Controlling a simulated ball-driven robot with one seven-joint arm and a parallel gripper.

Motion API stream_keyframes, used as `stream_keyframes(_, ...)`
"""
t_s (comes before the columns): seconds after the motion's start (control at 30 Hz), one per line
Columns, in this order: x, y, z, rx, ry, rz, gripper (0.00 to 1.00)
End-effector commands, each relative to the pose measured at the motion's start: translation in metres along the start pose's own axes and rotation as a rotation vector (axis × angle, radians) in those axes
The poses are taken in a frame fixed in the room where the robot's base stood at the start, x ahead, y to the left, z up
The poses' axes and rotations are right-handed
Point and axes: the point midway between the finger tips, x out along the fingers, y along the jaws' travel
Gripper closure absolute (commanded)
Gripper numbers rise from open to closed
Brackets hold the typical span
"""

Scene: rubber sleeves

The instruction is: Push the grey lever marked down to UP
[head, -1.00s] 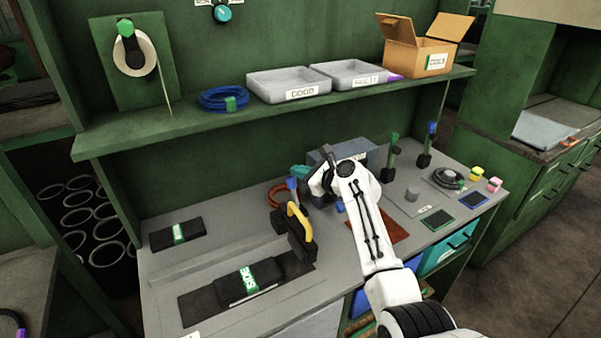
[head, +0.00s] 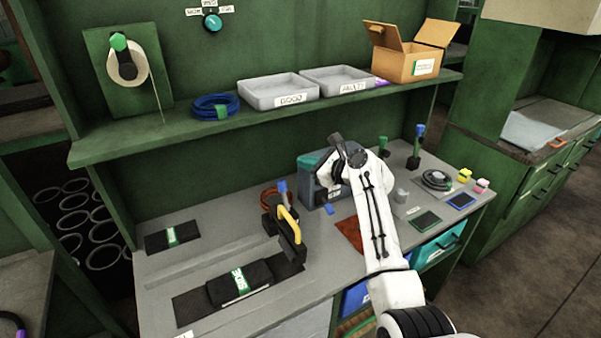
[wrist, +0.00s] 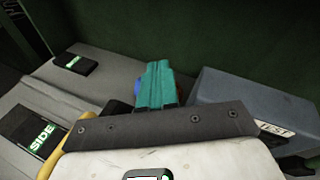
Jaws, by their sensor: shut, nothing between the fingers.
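My gripper (head: 310,161) has teal fingers and is seen over the grey-blue test box (head: 311,192) on the bench, partly hidden by my arm. In the wrist view its fingers (wrist: 157,72) are together and empty, to the left of the box marked TEST (wrist: 255,112). A blue and red thing shows behind them, mostly hidden. I cannot make out a grey lever marked down with certainty. A small grey upright piece (head: 402,196) stands on a pale plate right of my arm; its marking is too small to read.
A green-handled stand (head: 383,144) and a blue-handled one (head: 418,137) stand at the back right. A yellow-handled tool (head: 289,224) is left of my arm. A shelf (head: 190,124) with trays hangs above.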

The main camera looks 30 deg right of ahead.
Motion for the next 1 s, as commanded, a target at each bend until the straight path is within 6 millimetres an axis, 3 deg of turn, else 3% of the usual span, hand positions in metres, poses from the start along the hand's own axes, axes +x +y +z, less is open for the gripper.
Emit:
stream_keyframes(0.33, -0.026, -0.021, 0.033, 0.0, -0.001, -0.002, 1.0)
stream_keyframes(1.0, -0.028, -0.022, 0.036, 0.001, 0.0, -0.002, 1.0)
